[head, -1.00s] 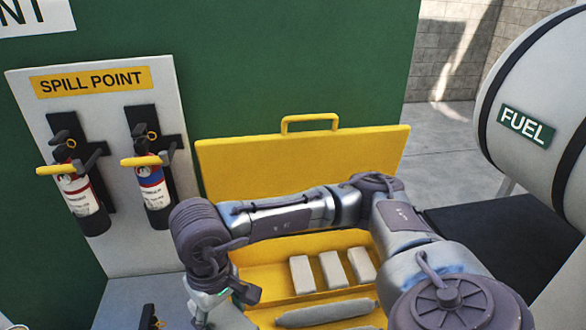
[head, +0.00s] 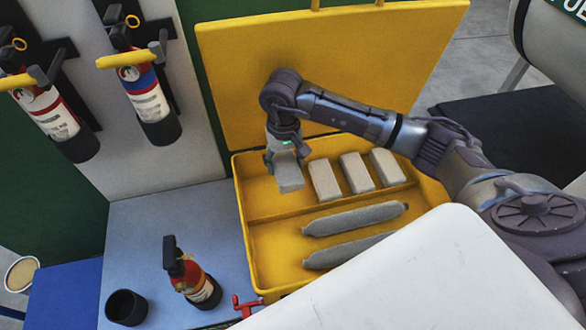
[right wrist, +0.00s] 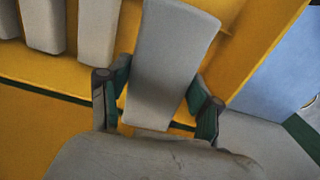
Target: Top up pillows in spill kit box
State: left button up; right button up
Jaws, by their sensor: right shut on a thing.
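The yellow spill kit box (head: 262,245) stands with its lid (head: 340,60) raised. Three grey pillows (head: 325,180) (head: 356,173) (head: 387,167) stand in a row in its back compartment. My right gripper (head: 285,160) is shut on another grey pillow (head: 289,180), at the left end of that row. In the right wrist view the held pillow (right wrist: 168,65) sits between the two fingers (right wrist: 157,108), with a gap to the row of pillows (right wrist: 98,30) beside it. I cannot tell whether its lower end touches the box floor. My left gripper is not in view.
Two grey socks (head: 355,218) (head: 345,250) lie in the front compartment. A red extinguisher (head: 195,280) and a black cup (head: 126,307) stand on the grey surface left of the box. Two more extinguishers (head: 45,110) (head: 148,95) hang on the wall panel.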

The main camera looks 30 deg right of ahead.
aim_at(291, 169)
jog(key=shift+w+d+f+b, duration=0.15)
jog(key=shift+d+f+b, duration=0.35)
jog(key=shift+f, duration=1.45)
jog(key=shift+w+d+f+b, duration=0.2)
jog(key=shift+f+b, duration=0.55)
jog(key=shift+f, duration=1.15)
jog(key=shift+w+d+f+b, duration=0.25)
jog(key=shift+f+b, duration=0.4)
jog(key=shift+f, duration=1.3)
jog(key=shift+s, duration=0.1)
jog(key=shift+f+b, duration=0.65)
jog(key=shift+b, duration=0.05)
jog(key=o, duration=1.3)
jog(key=shift+r, duration=0.1)
notch_tip(291, 169, up, 12)
